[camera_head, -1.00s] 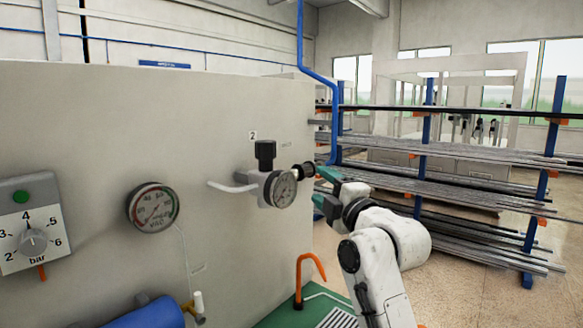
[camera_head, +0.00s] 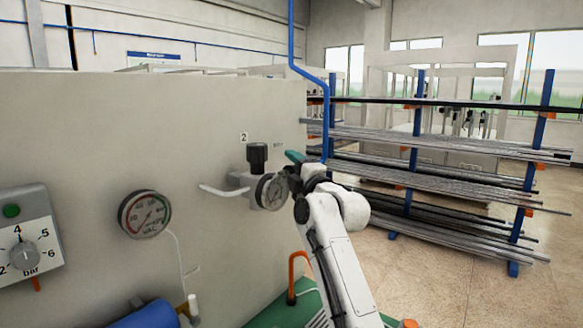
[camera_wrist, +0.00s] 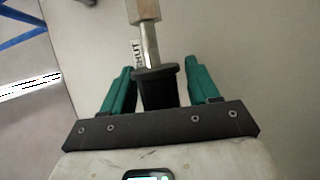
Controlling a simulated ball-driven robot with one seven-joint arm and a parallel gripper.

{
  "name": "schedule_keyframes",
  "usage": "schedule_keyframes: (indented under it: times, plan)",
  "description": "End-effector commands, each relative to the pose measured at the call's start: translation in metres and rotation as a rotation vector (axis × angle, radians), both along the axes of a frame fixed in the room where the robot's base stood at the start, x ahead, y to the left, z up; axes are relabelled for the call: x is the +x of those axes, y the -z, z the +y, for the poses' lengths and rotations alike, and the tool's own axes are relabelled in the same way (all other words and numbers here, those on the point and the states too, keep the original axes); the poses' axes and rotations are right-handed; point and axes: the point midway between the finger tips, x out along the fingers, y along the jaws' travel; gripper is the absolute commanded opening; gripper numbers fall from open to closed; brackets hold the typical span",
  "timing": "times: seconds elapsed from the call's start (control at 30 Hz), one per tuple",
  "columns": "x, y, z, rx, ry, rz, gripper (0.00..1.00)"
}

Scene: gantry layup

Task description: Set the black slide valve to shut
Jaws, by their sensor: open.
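The black slide valve (camera_wrist: 157,88) shows in the wrist view as a black flanged piece on a metal stem. It sits between my gripper's two teal fingers, with a visible gap on each side. A partly hidden label (camera_wrist: 138,55) beside the stem seems to read SHUT. My gripper (camera_wrist: 158,70) is open around the valve. In the head view my gripper (camera_head: 294,158) is just right of the small dial gauge (camera_head: 270,191), and the arm and gripper hide the slide valve there. Whether the fingers touch it, I cannot tell.
A black-knobbed regulator (camera_head: 257,157) marked 2 stands close left of my gripper on the pale panel (camera_head: 90,120). An orange hooked handle (camera_head: 293,275) is below. A pipe rack (camera_head: 440,175) stands to the right.

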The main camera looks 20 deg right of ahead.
Motion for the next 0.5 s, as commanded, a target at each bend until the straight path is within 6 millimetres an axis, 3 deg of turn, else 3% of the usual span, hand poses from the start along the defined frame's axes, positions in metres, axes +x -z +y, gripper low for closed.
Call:
schedule_keyframes:
  times: [0.3,0.5]
  plan:
    - [0.0014,0.0002,0.0003,0.0,0.0,0.001,0.59]
    - [0.0013,0.0003,0.0002,0.0,0.0,0.001,0.4]
